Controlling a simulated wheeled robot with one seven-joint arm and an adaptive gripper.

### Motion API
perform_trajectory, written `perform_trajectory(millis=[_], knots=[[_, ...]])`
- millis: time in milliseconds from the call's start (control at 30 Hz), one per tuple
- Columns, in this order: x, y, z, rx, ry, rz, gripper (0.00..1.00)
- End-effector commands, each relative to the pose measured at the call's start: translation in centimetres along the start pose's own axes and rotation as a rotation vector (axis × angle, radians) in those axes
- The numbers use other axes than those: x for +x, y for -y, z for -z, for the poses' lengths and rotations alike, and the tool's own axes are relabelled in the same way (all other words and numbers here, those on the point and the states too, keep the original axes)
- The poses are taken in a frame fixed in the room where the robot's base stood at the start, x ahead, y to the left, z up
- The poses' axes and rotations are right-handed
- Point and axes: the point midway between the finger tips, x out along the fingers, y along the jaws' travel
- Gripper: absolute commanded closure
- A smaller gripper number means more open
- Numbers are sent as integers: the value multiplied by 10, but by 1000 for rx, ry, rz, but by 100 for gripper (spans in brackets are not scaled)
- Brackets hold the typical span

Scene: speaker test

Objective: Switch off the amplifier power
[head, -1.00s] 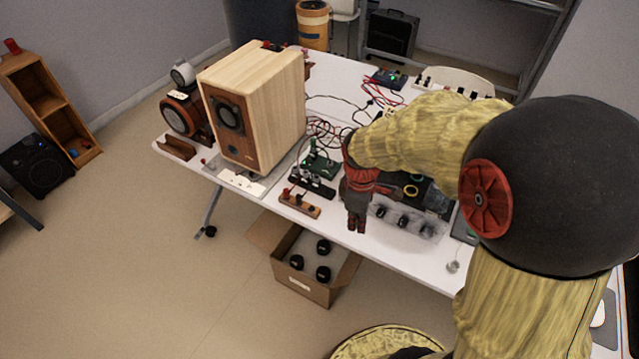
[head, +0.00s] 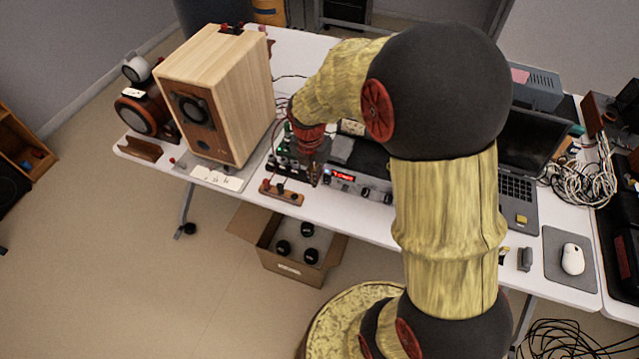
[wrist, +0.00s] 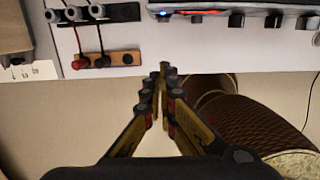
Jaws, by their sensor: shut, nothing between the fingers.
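The amplifier (head: 348,178) appears to be the low device with a red lit display and knobs at the table's front edge, partly hidden by my arm in the head view. In the wrist view its front panel (wrist: 225,16) runs along the top right, with a small blue light (wrist: 163,14) at its left end and a row of dark knobs. My gripper (head: 314,183) is shut and empty, in front of the amplifier's left end. In the wrist view the closed fingertips (wrist: 163,72) are just off the table edge, apart from the panel.
A wooden terminal block (head: 281,192) and a dark strip with grey knobs (wrist: 100,14) sit left of the amplifier. A large wooden speaker (head: 222,95) stands further left. A cardboard box (head: 287,265) is on the floor below. A laptop (head: 519,185) and mouse (head: 573,260) lie right.

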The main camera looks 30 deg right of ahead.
Motion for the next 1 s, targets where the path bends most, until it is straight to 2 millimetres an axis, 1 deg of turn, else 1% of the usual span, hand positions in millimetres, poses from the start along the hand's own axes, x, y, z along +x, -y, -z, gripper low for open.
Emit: perform_trajectory(millis=[267,367,433,567,800,933,967,1000], knots=[[0,0,0,0,0,0,100],[4,0,0,0,-1,1,100],[11,1,1,1,-2,2,100],[32,1,1,1,-3,3,100],[80,1,1,2,-2,3,100],[105,1,1,2,-2,2,100],[107,0,-3,3,0,0,100],[107,0,-11,4,1,0,100]])
